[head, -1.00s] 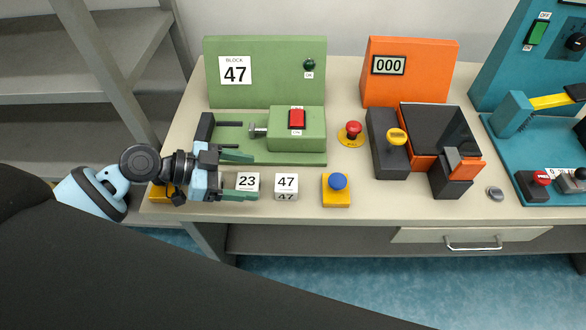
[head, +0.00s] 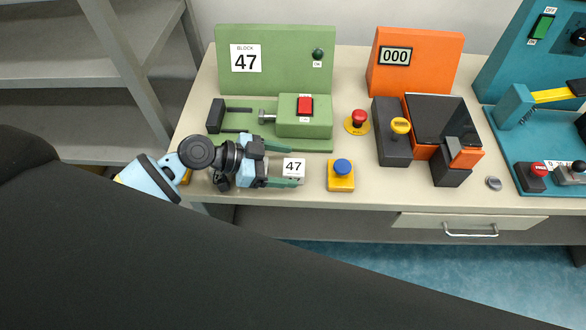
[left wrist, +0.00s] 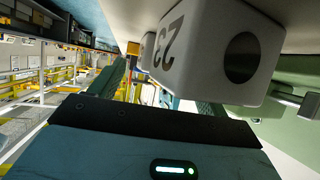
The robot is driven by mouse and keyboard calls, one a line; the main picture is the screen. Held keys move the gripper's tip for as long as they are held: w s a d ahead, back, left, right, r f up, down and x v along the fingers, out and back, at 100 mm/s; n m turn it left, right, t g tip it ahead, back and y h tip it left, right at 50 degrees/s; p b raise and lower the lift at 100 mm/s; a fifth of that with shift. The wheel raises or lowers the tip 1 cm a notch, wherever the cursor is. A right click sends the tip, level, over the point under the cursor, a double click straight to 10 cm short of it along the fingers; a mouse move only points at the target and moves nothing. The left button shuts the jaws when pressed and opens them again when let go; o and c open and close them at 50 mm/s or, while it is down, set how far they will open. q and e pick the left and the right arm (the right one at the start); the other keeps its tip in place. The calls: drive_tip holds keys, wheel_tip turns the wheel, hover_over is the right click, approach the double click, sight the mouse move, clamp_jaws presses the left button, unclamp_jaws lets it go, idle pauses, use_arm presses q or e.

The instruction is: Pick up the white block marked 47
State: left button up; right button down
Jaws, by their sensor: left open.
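The white block marked 47 (head: 293,167) stands upright on the table, right of the green machine's front. My left gripper (head: 286,165) is open and low over the table, reaching in from the left. Its green fingers lie close to the 47 block's left side; I cannot tell whether they touch it. The block marked 23 (left wrist: 215,50) looms large in the left wrist view, close to the fingers, and is hidden behind my gripper in the head view. A pale block partly shows behind it (left wrist: 148,50), its number unreadable. My right gripper is not in view.
The green machine (head: 275,55) with a "BLOCK 47" sign stands behind. A yellow box with a blue button (head: 341,175) is just right of the 47 block. The orange machine (head: 415,62) is farther right. The table's front edge is close below.

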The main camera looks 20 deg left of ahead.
use_arm(q)
drive_tip(key=shift+w+d+f, duration=0.1)
drive_tip(key=shift+d, duration=0.15)
drive_tip(key=shift+c, duration=0.4)
drive_tip(key=shift+f, duration=0.1)
drive_tip(key=c, duration=1.2)
drive_tip(key=shift+c, duration=0.4)
